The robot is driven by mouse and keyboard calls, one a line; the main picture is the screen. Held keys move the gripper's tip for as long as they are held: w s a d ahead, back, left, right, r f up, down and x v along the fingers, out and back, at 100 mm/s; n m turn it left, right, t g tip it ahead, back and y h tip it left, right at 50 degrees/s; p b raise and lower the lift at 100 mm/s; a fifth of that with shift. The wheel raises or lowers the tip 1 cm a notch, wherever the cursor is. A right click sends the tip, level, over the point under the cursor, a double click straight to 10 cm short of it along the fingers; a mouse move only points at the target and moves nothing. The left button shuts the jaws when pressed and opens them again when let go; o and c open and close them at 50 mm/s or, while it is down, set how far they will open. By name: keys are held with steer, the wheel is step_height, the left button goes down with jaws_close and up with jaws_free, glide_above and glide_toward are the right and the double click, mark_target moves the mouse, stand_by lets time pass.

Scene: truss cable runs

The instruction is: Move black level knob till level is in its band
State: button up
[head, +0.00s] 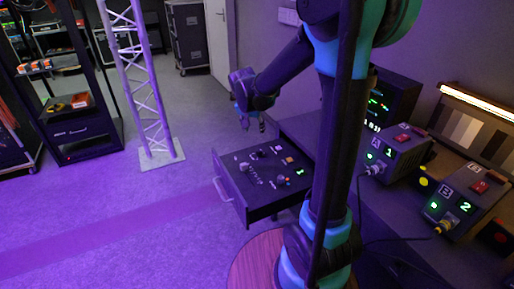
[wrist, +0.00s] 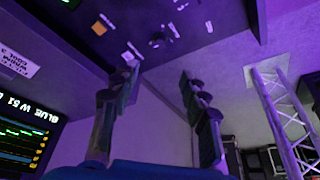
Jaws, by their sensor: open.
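A pulled-out drawer (head: 232,196) with a dark control panel on top carries several small knobs and buttons. A pale upright control (head: 244,168) stands near its left side and a dark round knob (head: 281,180) near its middle. I cannot tell which one is the black level knob; the labels are too small to read. My gripper (head: 250,122) is above the panel's far edge, apart from it. In the wrist view my gripper (wrist: 160,78) is open and empty, with the panel (wrist: 205,35) beyond the fingertips. A monitor (head: 379,105) with level traces (wrist: 30,140) is partly hidden by my arm.
A truss tower (head: 140,75) and a dark rack (head: 75,110) stand at left. The floor left of the drawer is clear.

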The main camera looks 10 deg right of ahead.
mark_target(259, 151)
steer(key=x, duration=1.6)
steer(key=shift+w+d+f, duration=0.1)
steer(key=shift+f, duration=0.1)
steer(key=shift+c, duration=0.2)
jaws_close()
